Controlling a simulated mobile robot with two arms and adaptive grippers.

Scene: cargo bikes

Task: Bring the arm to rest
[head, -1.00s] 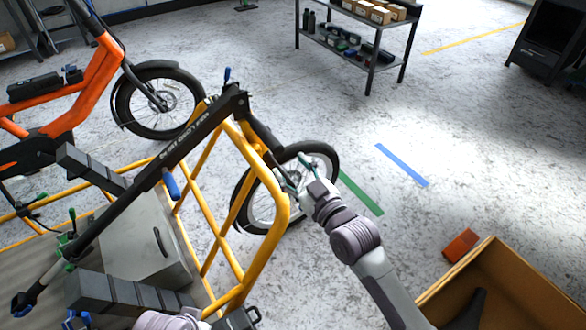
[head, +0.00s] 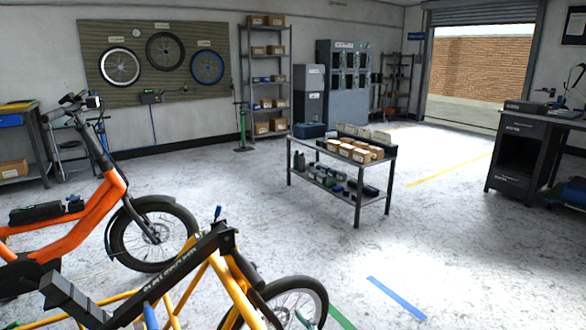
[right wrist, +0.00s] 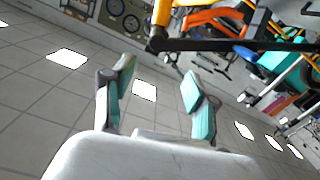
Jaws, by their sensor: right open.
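My right gripper (right wrist: 158,88) is open and empty in the right wrist view. Its two teal-padded fingers stand well apart, with nothing between them. In the head view only a small teal tip (head: 304,318) shows at the bottom edge, in front of the cargo bike's front wheel (head: 292,298); whether it touches the wheel cannot be told. The rest of the right arm is below the picture. My left gripper is not in view. The cargo bike's yellow frame (head: 237,297) is at the lower left; it also shows at the top of the right wrist view (right wrist: 161,14).
An orange bike (head: 78,220) stands at the left. A low metal table (head: 340,152) with boxes stands mid-room. A dark workbench (head: 525,150) is at the right. Shelves (head: 266,75) and cabinets (head: 343,85) line the back. The floor at right centre is clear.

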